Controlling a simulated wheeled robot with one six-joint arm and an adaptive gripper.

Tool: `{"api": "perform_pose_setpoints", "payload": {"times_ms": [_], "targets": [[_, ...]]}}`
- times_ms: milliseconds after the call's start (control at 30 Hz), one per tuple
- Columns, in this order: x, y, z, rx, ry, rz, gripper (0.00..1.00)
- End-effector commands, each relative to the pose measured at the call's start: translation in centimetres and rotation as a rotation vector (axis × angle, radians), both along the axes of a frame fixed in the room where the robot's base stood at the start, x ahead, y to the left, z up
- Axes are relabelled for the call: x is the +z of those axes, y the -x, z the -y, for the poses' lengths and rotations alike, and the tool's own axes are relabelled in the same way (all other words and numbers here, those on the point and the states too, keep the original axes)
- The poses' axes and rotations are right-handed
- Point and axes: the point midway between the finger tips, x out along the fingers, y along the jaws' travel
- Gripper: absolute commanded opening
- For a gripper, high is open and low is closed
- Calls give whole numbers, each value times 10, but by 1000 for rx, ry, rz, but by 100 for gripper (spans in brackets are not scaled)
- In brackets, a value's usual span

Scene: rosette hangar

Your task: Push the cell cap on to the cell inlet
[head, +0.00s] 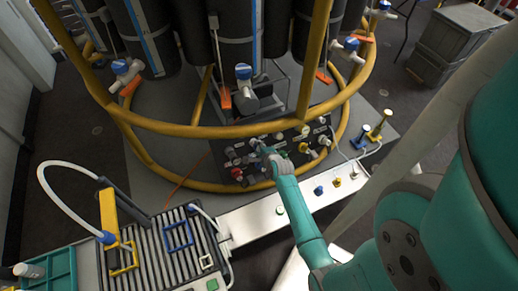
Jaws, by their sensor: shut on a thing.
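My gripper (262,147) is at the black fitting panel (220,155) in the middle of the head view, at the end of my teal arm. It is shut on a small pale piece at its tip, which I take to be the cell cap; the fingers hide most of it. The panel bears several small pale, grey, red and yellow fittings. The cell inlet seems to be among the upper-row fittings by my fingertips, but I cannot tell it apart. Whether the cap touches the inlet is too small to tell.
A yellow tubular frame (190,130) circles dark cylinders behind the panel. A white ledge (262,222) in front holds small blue, yellow and green caps. A slatted tray (170,262) with a white hose stands at lower left. Blue and yellow posts (376,133) stand right of the panel.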

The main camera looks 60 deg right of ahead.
Motion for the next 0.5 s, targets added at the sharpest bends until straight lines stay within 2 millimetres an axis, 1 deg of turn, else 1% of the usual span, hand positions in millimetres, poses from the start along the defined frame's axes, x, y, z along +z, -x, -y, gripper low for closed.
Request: {"api": "perform_pose_setpoints", "payload": {"times_ms": [500], "targets": [[-2, -2, 2, 0, 0, 0, 23]]}}
